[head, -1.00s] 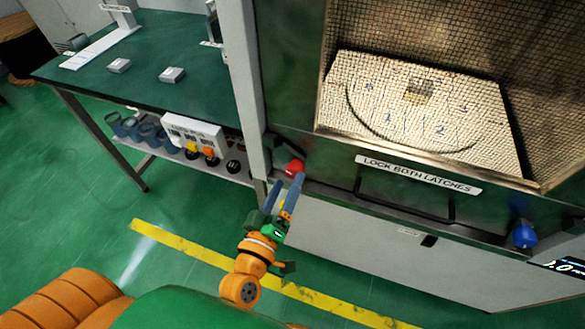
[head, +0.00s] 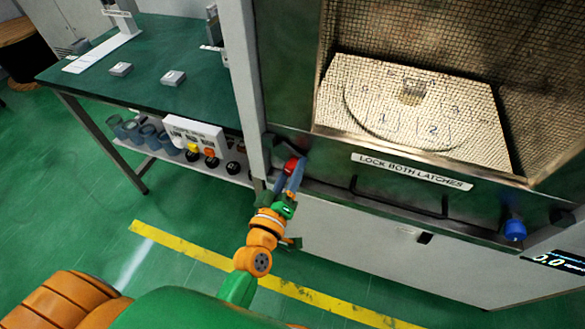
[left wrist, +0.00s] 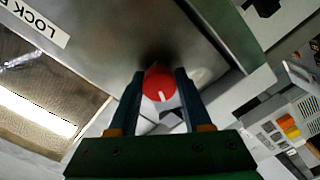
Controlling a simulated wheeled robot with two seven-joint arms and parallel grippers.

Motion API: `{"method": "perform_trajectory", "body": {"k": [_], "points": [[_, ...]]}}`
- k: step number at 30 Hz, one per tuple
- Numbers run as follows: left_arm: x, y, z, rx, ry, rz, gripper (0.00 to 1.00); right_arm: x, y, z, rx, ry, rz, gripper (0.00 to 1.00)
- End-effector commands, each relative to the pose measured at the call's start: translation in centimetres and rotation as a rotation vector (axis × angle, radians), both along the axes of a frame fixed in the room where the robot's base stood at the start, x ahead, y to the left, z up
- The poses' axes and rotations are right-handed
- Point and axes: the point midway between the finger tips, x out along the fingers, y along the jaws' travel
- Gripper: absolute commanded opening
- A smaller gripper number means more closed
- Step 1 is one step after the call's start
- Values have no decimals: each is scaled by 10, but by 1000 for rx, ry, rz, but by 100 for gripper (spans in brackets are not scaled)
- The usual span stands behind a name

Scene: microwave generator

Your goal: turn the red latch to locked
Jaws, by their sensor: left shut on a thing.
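The red latch (head: 291,166) is a round red knob at the lower left corner of the microwave generator's front. In the left wrist view the red latch (left wrist: 160,85) shows a white mark on its face, pointing toward the bottom of that picture. My left gripper (head: 291,176) reaches up to it from below in the head view. In the left wrist view the fingers of my left gripper (left wrist: 159,88) stand one on each side of the knob, shut on it. A blue latch (head: 515,230) sits at the lower right of the same front. My right gripper does not show.
A label "LOCK BOTH LATCHES" (head: 412,171) is above a dark handle bar (head: 398,205) on the front. A green-topped bench (head: 150,60) stands at left, with a lower shelf holding a white box with buttons (head: 195,133). A yellow floor line (head: 190,250) runs below.

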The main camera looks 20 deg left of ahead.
Motion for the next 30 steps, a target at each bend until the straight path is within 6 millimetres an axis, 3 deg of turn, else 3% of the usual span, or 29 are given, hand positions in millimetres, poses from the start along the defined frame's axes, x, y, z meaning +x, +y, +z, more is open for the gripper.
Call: {"method": "perform_trajectory", "body": {"k": [2,8,9,12,21,30], "points": [[1,0,5,43,-4,-1,0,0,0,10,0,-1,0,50],[1,0,2,58,-7,1,0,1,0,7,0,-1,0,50],[1,0,2,58,-7,1,52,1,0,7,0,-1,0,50],[1,0,2,57,-7,1,77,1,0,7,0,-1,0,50],[-2,0,0,57,-3,0,77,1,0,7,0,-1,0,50],[-60,2,-1,58,-2,0,77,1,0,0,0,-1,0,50]]}}
